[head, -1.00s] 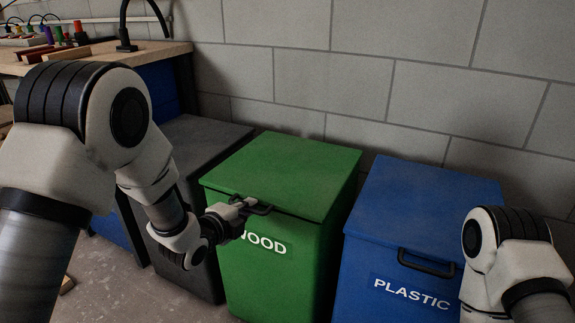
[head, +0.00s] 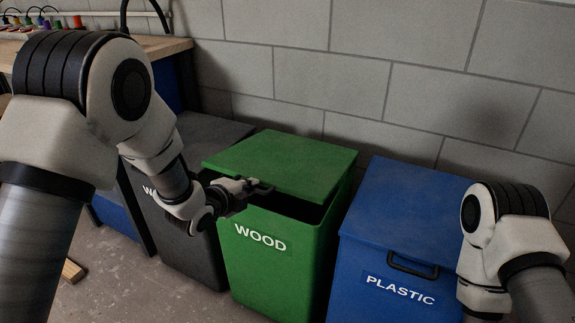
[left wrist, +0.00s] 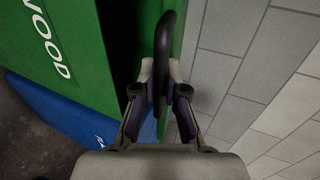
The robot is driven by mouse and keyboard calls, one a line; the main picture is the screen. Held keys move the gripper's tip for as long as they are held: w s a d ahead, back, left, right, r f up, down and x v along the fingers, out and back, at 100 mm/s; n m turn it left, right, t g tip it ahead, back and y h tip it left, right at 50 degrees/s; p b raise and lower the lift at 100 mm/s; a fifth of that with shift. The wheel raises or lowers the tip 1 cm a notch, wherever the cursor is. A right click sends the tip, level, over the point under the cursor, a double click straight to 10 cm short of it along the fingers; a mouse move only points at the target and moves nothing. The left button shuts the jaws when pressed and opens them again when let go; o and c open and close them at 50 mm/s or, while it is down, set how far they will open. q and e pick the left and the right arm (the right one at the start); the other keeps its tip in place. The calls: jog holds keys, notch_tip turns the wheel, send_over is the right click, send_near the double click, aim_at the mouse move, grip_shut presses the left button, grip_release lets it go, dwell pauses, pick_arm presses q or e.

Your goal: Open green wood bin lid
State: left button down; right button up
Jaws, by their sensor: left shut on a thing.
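The green wood bin (head: 272,262) stands in the middle of the head view, with WOOD in white on its front. Its green lid (head: 285,163) is tilted up at the front, and a dark gap shows between lid and bin. My left gripper (head: 258,188) is shut on the black lid handle at the lid's front edge. The left wrist view shows the handle (left wrist: 165,45) between the two fingers (left wrist: 160,92). My right arm comes in at the lower right of the head view; its gripper is out of the picture.
A blue plastic bin (head: 390,250), lid closed, stands to the right. A dark grey bin (head: 180,255) stands to the left. A wooden workbench (head: 110,55) is at the upper left. A grey block wall (head: 430,90) is close behind the bins. A wood piece (head: 73,270) lies on the floor.

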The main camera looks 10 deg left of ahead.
pick_arm(q)
notch_tip(320, 180, up, 8)
jog(key=w+g+p, duration=0.1)
jog(key=w+p, duration=0.1)
jog(key=p, duration=0.7)
jog(key=shift+w+d+f+g+y+p, duration=0.15)
jog(key=shift+d+g+y+p, duration=0.15)
jog(key=shift+d, duration=0.1)
jog(key=w+d+r+g+p, duration=0.1)
jog(key=w+r+p, duration=0.2)
jog(key=r+p, duration=0.4)
jog(key=p, duration=0.4)
jog(key=shift+w+d+y, duration=0.15)
jog(key=shift+w+y, duration=0.15)
